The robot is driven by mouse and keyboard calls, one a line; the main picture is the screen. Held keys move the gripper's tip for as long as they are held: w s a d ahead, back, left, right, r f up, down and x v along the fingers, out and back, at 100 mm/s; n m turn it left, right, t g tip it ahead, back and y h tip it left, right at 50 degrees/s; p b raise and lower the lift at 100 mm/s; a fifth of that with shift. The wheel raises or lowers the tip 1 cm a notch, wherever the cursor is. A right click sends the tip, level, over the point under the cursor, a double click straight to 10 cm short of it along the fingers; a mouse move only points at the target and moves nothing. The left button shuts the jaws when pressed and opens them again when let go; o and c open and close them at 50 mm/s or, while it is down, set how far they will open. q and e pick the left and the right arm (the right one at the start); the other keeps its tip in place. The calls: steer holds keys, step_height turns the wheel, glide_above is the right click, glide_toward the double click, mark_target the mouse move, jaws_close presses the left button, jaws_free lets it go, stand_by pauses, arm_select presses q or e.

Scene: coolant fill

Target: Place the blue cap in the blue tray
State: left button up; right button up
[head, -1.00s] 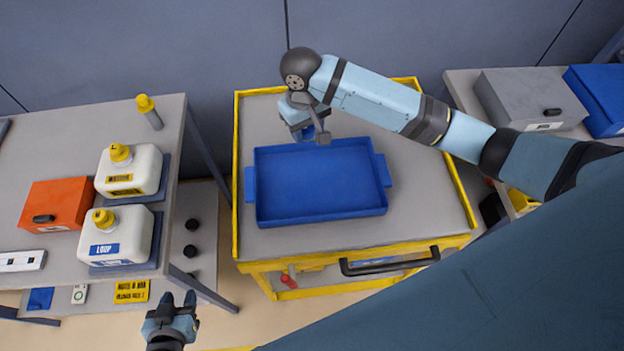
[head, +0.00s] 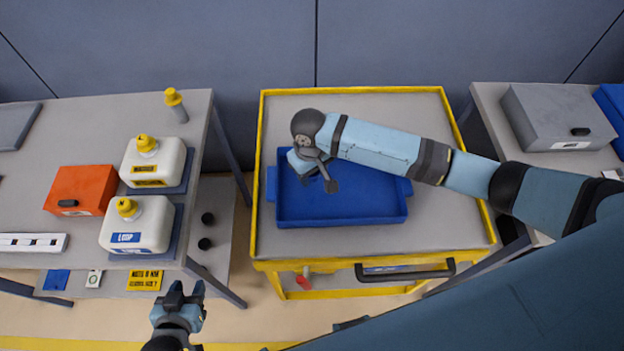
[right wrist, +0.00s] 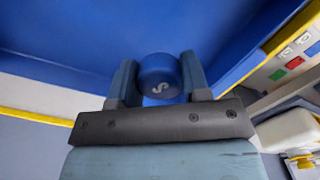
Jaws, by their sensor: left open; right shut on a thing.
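The blue tray (head: 365,205) lies on the grey top of the yellow-edged cart in the head view. My right gripper (head: 306,179) is over the left part of the tray. In the right wrist view my right gripper (right wrist: 158,80) is shut on the round blue cap (right wrist: 158,72), which has a white mark on its top. The blue tray (right wrist: 90,35) fills much of the background there. In the head view the cap is not clearly visible; whether it touches the tray floor cannot be told. My left gripper (head: 179,296) is open and empty, low at the left.
The cart (head: 440,130) has free top around the tray. On the left table (head: 60,130) stand two white jugs (head: 155,165) with yellow caps, an orange box (head: 80,190) and a yellow-topped cylinder (head: 176,104). A grey case (head: 555,115) is on the right table.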

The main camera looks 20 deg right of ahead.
mark_target(312, 188)
steer(key=shift+f, duration=2.25)
steer(key=o, duration=0.9)
steer(key=shift+f, duration=0.15)
steer(key=r, duration=1.2)
steer(key=shift+w+a+r, duration=0.1)
steer(key=shift+w+r, duration=0.1)
steer(key=shift+w, duration=0.05)
